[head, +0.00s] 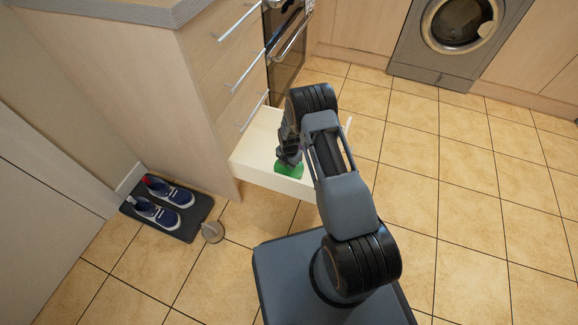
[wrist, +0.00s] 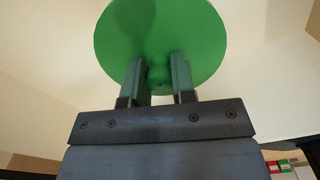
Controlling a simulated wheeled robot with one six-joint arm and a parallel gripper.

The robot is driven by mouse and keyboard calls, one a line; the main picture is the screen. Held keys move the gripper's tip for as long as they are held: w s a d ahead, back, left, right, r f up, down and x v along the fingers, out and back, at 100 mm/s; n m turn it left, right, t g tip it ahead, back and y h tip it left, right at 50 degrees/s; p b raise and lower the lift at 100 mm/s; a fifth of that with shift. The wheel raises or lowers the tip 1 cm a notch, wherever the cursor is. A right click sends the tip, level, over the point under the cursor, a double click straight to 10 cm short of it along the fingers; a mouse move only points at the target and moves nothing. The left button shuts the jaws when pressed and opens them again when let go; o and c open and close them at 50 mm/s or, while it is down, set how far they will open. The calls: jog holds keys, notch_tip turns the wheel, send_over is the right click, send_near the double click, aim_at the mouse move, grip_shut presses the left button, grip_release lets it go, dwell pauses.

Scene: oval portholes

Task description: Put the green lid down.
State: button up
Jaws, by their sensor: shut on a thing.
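The green lid (head: 289,170) is a round disc with a small knob. In the head view it shows just below my gripper (head: 289,156), over the open drawer (head: 262,178), and is partly covered by the gripper. In the wrist view the lid (wrist: 160,35) fills the upper middle, and my gripper (wrist: 158,80) is shut on its knob. Pale surface lies behind the lid. I cannot tell whether the lid touches the drawer floor.
A cabinet (head: 160,80) with more drawers and an oven (head: 287,50) stand behind the open drawer. Shoes on a dark mat (head: 187,228) and a small round object (head: 212,231) are on the floor at left. A washing machine (head: 455,40) is at back right. The tiled floor at right is clear.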

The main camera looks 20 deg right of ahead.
notch_tip(320, 180, up, 10)
jog(key=p, duration=0.3)
jog(key=shift+f+p, duration=0.15)
jog(key=shift+p, duration=0.15)
jog(key=s+r+m+p, duration=0.3)
jog(key=r+m+p, duration=0.5)
jog(key=r, duration=0.5)
jog(key=s+r+m+p, duration=0.2)
jog(key=r+m+p, duration=0.6)
jog(key=r+p, duration=0.4)
jog(key=s+r+m+p, duration=0.3)
jog(key=r+m+p, duration=0.6)
jog(key=r, duration=0.6)
jog(key=shift+s+p, duration=0.35)
jog(key=shift+p, duration=0.65)
